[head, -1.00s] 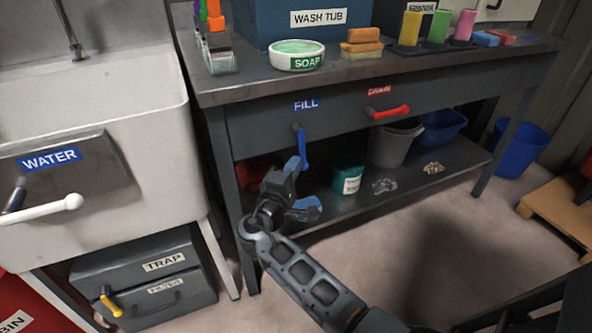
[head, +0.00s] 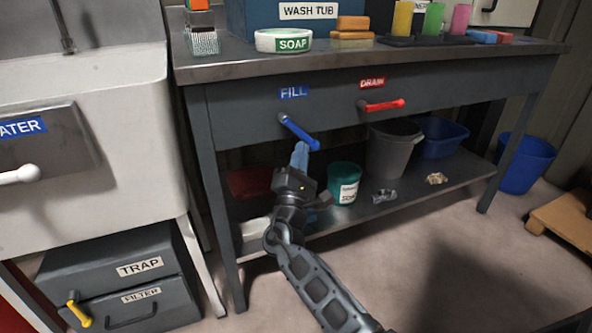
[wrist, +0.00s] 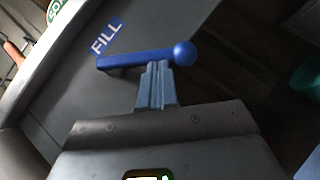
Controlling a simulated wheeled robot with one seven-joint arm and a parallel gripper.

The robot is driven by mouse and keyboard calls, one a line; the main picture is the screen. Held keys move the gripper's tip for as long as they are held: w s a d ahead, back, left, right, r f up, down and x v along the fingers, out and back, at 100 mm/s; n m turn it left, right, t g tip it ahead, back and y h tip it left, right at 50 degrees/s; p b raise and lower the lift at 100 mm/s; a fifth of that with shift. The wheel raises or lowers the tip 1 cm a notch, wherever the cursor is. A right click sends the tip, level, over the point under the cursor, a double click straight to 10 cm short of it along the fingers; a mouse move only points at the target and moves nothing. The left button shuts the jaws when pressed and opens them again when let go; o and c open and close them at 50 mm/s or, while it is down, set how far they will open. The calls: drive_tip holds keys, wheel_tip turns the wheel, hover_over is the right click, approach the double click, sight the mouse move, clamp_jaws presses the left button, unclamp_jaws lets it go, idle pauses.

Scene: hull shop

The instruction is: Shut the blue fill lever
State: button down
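The blue fill lever (head: 299,132) is on the front of the bench, just under the FILL label (head: 293,92). It slants down to the right from its pivot, with its ball end lowest. My gripper (head: 300,150) is just below the lever's ball end. In the wrist view the lever (wrist: 135,59) crosses right at the tips of my gripper (wrist: 156,66). The two light-blue fingers are together with nothing visible between them. The tips seem to touch the lever's lower side, near the ball.
The red drain lever (head: 382,105) sticks out to the right on the same panel. A green soap tub (head: 344,184) and a grey bucket (head: 392,150) stand on the shelf below. The white sink (head: 95,190) is to the left. Floor in front is clear.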

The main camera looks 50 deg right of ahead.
drive_tip(key=shift+s+d+r+t+b, duration=0.15)
drive_tip(key=shift+s+d+r+b, duration=0.35)
drive_tip(key=shift+d, duration=0.25)
drive_tip(key=shift+s+d+r+t+b, duration=0.15)
drive_tip(key=shift+s+d+r+b, duration=0.25)
drive_tip(key=shift+d+r+b, duration=0.25)
drive_tip(key=shift+s+d+r, duration=0.2)
drive_tip(key=shift+d+r, duration=0.15)
drive_tip(key=shift+r, duration=0.1)
drive_tip(key=shift+s+d+r, duration=0.2)
drive_tip(key=shift+d+r, duration=0.15)
drive_tip(key=shift+r, duration=0.1)
drive_tip(key=b, duration=0.4)
approach(314, 144)
drive_tip(key=s+d+f, duration=0.3)
drive_tip(key=s+d, duration=0.1)
drive_tip(key=shift+a, duration=0.1)
